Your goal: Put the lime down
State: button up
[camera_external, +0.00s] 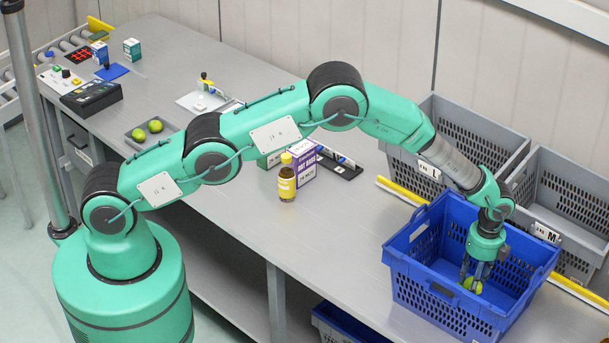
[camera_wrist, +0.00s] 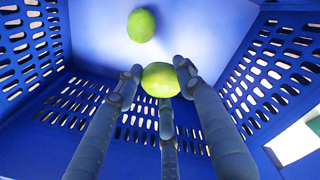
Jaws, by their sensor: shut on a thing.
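My gripper (camera_external: 475,278) reaches down inside the blue tote (camera_external: 408,298). Its fingers (camera_wrist: 158,88) are shut on a green-yellow lime (camera_wrist: 159,80) in the wrist view. A lime also shows at the fingertips in the external view (camera_external: 472,285). A second lime (camera_wrist: 141,25) lies apart from the fingers, on the pale blue inner surface of the tote (camera_wrist: 200,32). Whether the held lime touches the tote floor I cannot tell.
Slotted tote walls (camera_wrist: 30,45) stand close around my fingers. Grey crates (camera_external: 470,125) stand behind the blue tote. A brown bottle with a yellow label (camera_external: 287,183) and a purple box (camera_external: 304,163) stand mid-table. Two limes (camera_external: 155,126) sit in a dark tray (camera_external: 133,145).

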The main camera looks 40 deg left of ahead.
jog(key=shift+f+p, duration=0.3)
jog(key=shift+f, duration=1.7)
jog(key=shift+f+p, duration=0.35)
jog(key=shift+f, duration=1.7)
jog(key=shift+f, duration=0.2)
jog(key=o, duration=1.2)
jog(key=shift+c, duration=0.2)
jog(key=shift+r, duration=0.15)
jog(key=shift+w+d+r+b, duration=0.15)
jog(key=shift+r+b, duration=0.4)
jog(key=shift+r, duration=2.5)
jog(key=shift+w+a+r+b, duration=0.15)
jog(key=shift+r+b, duration=0.35)
jog(key=shift+r, duration=2.5)
jog(key=shift+d, duration=0.1)
